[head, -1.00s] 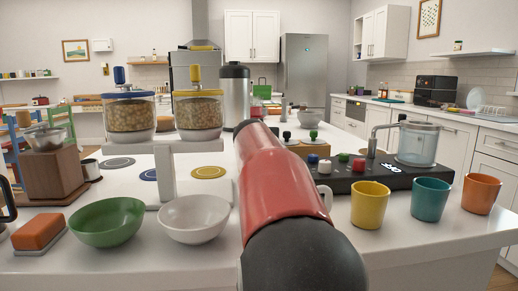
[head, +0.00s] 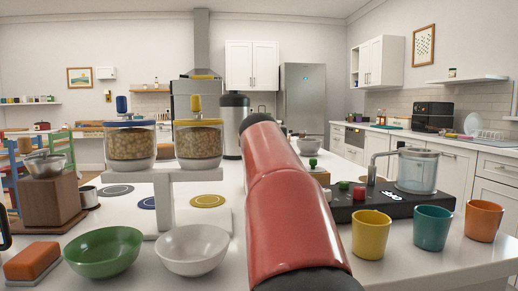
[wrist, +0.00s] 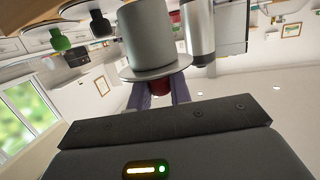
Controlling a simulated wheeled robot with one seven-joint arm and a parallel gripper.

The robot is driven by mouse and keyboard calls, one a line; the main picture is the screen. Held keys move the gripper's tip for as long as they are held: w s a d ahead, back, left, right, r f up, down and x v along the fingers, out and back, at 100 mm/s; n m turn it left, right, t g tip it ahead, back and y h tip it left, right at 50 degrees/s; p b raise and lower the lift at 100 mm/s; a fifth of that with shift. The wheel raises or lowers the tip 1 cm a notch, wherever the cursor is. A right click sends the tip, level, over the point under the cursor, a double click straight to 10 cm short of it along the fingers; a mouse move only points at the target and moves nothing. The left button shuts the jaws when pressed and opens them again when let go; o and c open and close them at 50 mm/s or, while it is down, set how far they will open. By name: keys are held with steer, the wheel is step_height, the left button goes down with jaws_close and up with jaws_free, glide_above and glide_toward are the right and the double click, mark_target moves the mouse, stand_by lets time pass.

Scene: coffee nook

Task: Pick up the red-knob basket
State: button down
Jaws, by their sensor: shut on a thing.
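The red-knob basket (wrist: 148,38) is a grey cylinder with a wide flange, seen in the wrist view. Its red knob (wrist: 160,87) sits between the two fingers of my gripper (wrist: 159,92), which is shut on it. The wrist picture is upside down, with the ceiling low in it. The basket appears clear of the counter. In the head view my red arm hides the gripper and the basket.
A green-knob piece (head: 313,163) stands on a wooden holder (head: 321,177) right of my arm. A black scale-like base (head: 395,205) with a clear jug (head: 417,171), and yellow (head: 371,235), teal (head: 432,232) and orange (head: 482,221) cups, stand to the right. A white bowl (head: 193,250) is left.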

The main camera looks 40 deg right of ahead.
steer(key=s+a+b, duration=0.1)
steer(key=s+a, duration=0.1)
steer(key=s, duration=1.2)
steer(key=shift+s+b, duration=0.35)
steer(key=shift+b, duration=0.05)
